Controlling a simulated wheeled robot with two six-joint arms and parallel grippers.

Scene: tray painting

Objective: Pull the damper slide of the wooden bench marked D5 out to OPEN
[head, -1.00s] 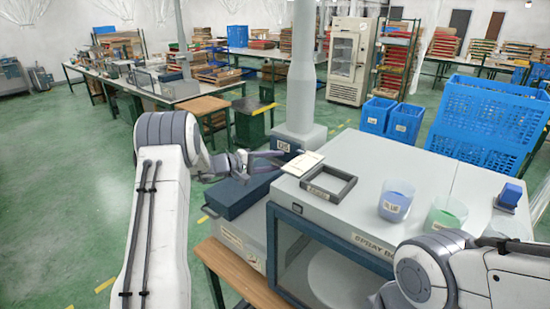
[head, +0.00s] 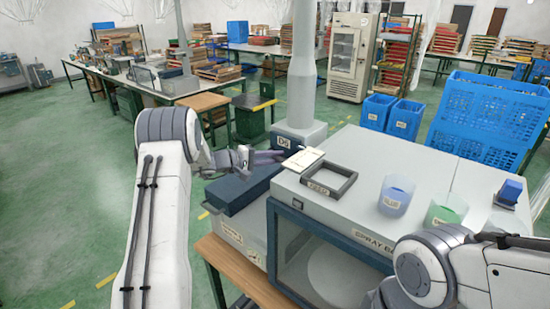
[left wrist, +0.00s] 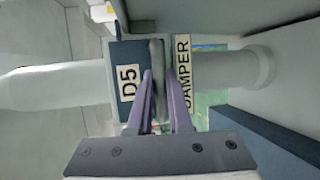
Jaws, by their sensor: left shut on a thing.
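The dark blue block marked D5 (head: 297,137) sits at the foot of the pale vertical duct, behind the spray booth. The D5 block (left wrist: 128,85) also shows in the left wrist view. Beside it is a cream DAMPER label (left wrist: 182,72). My left gripper (head: 280,158) reaches in from the left to this spot. In the left wrist view its purple fingers (left wrist: 163,85) are shut on a grey upright bar (left wrist: 157,60) between the two labels, seemingly the damper slide's grip. How far the slide is out cannot be told. My right gripper is out of sight.
The grey spray booth (head: 400,165) carries a cream card (head: 303,160), a dark square frame (head: 328,182), a blue cup (head: 395,197) and a green cup (head: 445,212). A wooden bench edge (head: 240,275) shows below. Green floor is free at left.

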